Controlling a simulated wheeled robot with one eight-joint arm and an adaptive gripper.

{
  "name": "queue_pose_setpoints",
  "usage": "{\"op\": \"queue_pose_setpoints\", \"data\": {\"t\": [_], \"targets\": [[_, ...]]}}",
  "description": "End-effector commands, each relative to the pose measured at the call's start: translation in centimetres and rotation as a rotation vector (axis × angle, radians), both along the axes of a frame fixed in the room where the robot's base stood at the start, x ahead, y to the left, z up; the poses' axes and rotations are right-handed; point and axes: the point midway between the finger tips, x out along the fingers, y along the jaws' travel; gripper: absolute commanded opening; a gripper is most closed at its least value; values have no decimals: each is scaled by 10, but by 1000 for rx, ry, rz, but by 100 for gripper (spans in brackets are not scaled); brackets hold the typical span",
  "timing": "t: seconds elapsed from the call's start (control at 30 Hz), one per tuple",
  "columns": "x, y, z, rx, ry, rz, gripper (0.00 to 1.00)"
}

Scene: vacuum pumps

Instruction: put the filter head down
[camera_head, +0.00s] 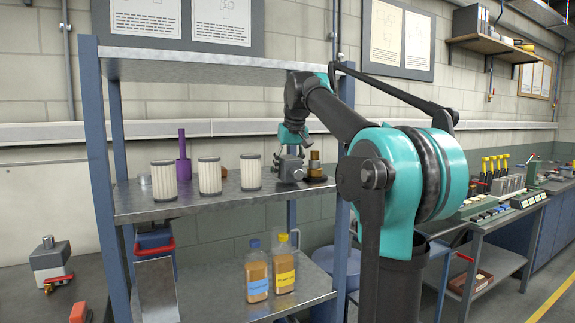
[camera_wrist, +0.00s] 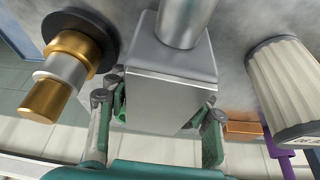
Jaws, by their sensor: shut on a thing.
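The filter head (camera_head: 291,169) is a grey metal block with a round stub. It is at the middle shelf, between a white filter cartridge and a brass fitting. In the wrist view the filter head (camera_wrist: 172,75) fills the space between the two fingers.
The middle shelf (camera_head: 150,209) also holds several white pleated filters, the closest being one filter (camera_head: 250,171) to the left. A brass fitting (camera_head: 315,167) stands close on the right. A purple tool (camera_head: 183,158) stands behind the filters. Two bottles (camera_head: 257,271) are on the lower shelf.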

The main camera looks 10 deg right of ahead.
Motion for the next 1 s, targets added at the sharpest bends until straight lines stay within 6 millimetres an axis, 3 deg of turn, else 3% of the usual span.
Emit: {"op": "queue_pose_setpoints", "data": {"t": [0.87, 0.9, 1.0], "targets": [[0, 0, -10, 0, 0, 0, 17], [0, 0, -10, 0, 0, 0, 55], [0, 0, -10, 0, 0, 0, 67]]}}
